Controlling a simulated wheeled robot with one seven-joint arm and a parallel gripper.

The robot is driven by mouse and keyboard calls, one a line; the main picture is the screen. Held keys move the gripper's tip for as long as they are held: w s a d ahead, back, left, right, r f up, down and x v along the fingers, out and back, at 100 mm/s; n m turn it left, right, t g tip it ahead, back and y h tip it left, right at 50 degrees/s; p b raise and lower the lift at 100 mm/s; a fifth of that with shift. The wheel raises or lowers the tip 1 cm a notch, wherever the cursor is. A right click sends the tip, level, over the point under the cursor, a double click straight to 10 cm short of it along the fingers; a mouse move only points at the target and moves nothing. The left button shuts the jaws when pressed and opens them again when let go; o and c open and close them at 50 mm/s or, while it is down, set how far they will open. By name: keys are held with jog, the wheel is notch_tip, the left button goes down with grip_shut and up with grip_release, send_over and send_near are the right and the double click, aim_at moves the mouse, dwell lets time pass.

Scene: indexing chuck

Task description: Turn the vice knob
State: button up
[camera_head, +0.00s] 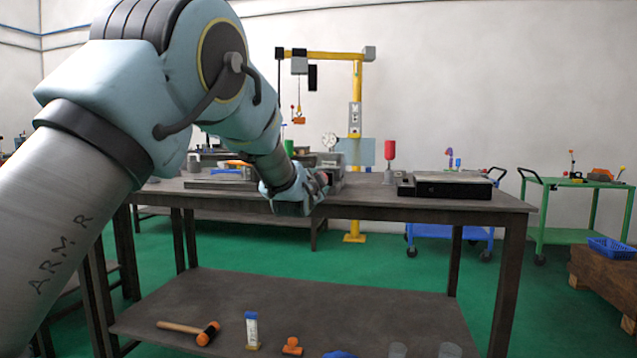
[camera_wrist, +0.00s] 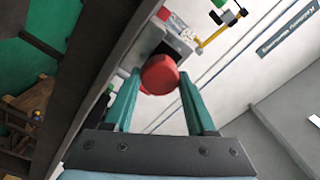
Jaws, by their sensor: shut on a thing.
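The vice knob (camera_wrist: 159,75) is a round red knob, seen end-on in the wrist view. It sits in front of a light grey block, the vice (camera_wrist: 176,42). My gripper (camera_wrist: 157,92) has its two teal fingers on either side of the knob and is shut on it. In the head view my gripper (camera_head: 318,184) is at the vice (camera_head: 331,164) above the bench top. Only a small reddish bit of the knob (camera_head: 324,177) shows there; my gripper hides the rest.
The workbench (camera_head: 370,199) carries a dark flat case (camera_head: 446,186) and a red-topped stand (camera_head: 389,155) to the right. A lower shelf (camera_head: 250,290) holds a mallet (camera_head: 190,330) and small items. Wheeled carts stand behind right. The bench top between gripper and stand is clear.

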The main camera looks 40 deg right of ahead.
jog(key=shift+f+m, duration=0.1)
jog(key=shift+m, duration=0.3)
jog(key=o, duration=1.4)
jog(key=v, duration=1.1)
jog(key=shift+w, duration=0.1)
